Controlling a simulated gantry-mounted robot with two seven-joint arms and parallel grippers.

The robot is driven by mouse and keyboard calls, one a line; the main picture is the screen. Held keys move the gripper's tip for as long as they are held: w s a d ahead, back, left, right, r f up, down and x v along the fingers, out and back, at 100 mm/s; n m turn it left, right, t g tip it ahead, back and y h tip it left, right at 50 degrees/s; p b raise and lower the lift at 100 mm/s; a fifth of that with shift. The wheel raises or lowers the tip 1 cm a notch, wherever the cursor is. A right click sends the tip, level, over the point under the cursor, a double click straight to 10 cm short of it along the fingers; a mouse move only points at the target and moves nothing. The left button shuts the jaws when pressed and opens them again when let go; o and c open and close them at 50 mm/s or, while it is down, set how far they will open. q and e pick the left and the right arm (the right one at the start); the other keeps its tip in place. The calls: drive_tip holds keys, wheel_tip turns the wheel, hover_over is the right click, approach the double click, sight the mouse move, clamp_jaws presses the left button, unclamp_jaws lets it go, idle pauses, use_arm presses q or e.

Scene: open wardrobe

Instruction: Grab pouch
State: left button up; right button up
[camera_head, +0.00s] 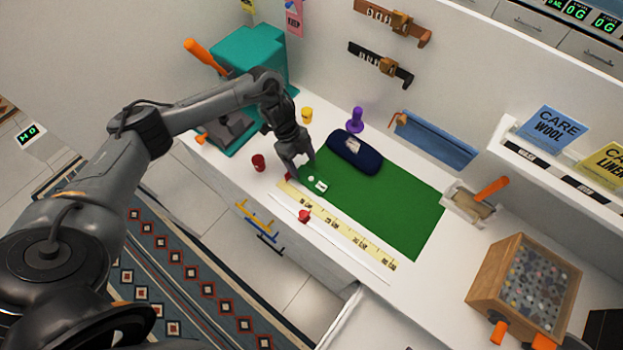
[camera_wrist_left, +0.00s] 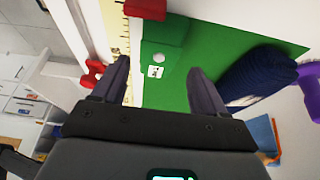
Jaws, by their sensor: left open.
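A dark blue rounded pouch (camera_head: 357,154) with a pale patch on top lies on the far left part of a green mat (camera_head: 400,205). In the left wrist view the pouch (camera_wrist_left: 258,72) is at the right, outside the jaws. My left gripper (camera_head: 297,168) is open over the mat's left end, to the left of the pouch and apart from it. In the left wrist view the jaws (camera_wrist_left: 161,74) frame a small white tag (camera_wrist_left: 155,72) and a white dot on green. No pouch is between the fingers. My right gripper is not seen.
A yellow ruler strip (camera_head: 345,228) runs along the mat's near edge, with a red item (camera_head: 305,215) beside it. A red cup (camera_head: 258,162), yellow cup (camera_head: 306,115) and purple object (camera_head: 356,119) stand nearby. A wooden box (camera_head: 480,270) stands at the right.

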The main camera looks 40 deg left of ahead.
sight(310, 178)
use_arm(q)
drive_tip(key=shift+x, duration=3.05)
drive_tip(key=c, duration=0.8)
drive_tip(key=shift+r, duration=0.2)
